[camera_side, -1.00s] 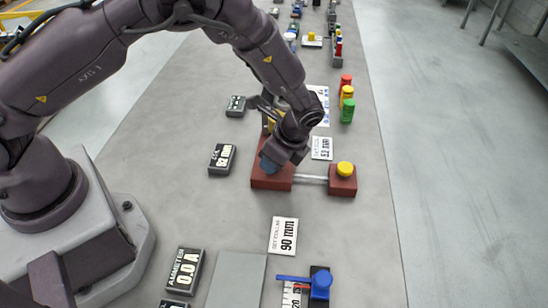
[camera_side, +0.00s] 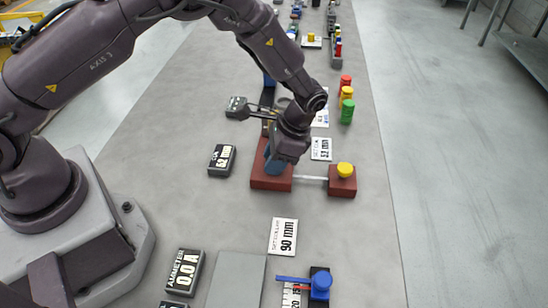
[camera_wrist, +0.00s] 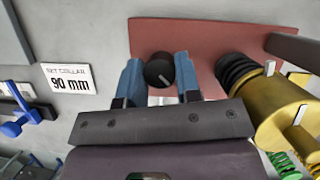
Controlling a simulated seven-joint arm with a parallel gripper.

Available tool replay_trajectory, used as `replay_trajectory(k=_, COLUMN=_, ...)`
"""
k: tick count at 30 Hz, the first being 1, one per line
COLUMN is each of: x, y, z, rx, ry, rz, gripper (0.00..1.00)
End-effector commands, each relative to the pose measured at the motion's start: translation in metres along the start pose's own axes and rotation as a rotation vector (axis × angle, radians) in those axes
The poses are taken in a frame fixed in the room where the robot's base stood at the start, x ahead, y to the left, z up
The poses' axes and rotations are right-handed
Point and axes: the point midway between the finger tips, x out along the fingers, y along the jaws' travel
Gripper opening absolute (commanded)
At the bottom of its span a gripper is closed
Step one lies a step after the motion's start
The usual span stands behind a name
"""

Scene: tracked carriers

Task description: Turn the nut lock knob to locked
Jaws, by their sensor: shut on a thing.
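In the wrist view, a round black knob (camera_wrist: 160,70) with a white pointer line sits at a reddish-brown block (camera_wrist: 205,38). My gripper's two blue fingers stand on either side of the knob and are shut on it. In the side view my gripper (camera_side: 273,168) points down at the left red-brown block (camera_side: 271,183), and the knob is hidden behind the fingers and wrist. The lock markings cannot be made out, so the knob's setting cannot be told. A thin rod (camera_side: 311,179) runs right to a smaller red block with a yellow cap (camera_side: 345,169).
A gold cylinder (camera_wrist: 275,108) with a black ribbed collar is close right of my gripper in the wrist view. A readout box (camera_side: 222,159) stands left of the block. A 90 mm card (camera_side: 283,236) lies in front. A blue-handled piece (camera_side: 318,284) is nearer the camera.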

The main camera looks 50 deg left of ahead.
Motion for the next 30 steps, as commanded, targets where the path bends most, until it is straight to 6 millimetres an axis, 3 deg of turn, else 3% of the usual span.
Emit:
replay_trajectory(k=14, x=-0.001, y=0.000, z=-0.001, rx=-0.012, ry=0.004, rz=0.005, gripper=0.08)
replay_trajectory(k=15, x=-0.001, y=0.000, z=-0.001, rx=-0.011, ry=0.004, rz=0.005, gripper=0.40)
replay_trajectory(k=17, x=-0.001, y=0.000, z=-0.001, rx=-0.011, ry=0.003, rz=0.005, gripper=0.54)
replay_trajectory(k=26, x=-0.002, y=0.000, z=0.000, rx=-0.011, ry=0.002, rz=0.005, gripper=0.57)
replay_trajectory(k=30, x=-0.013, y=0.000, z=-0.001, rx=-0.011, ry=0.005, rz=0.004, gripper=0.57)
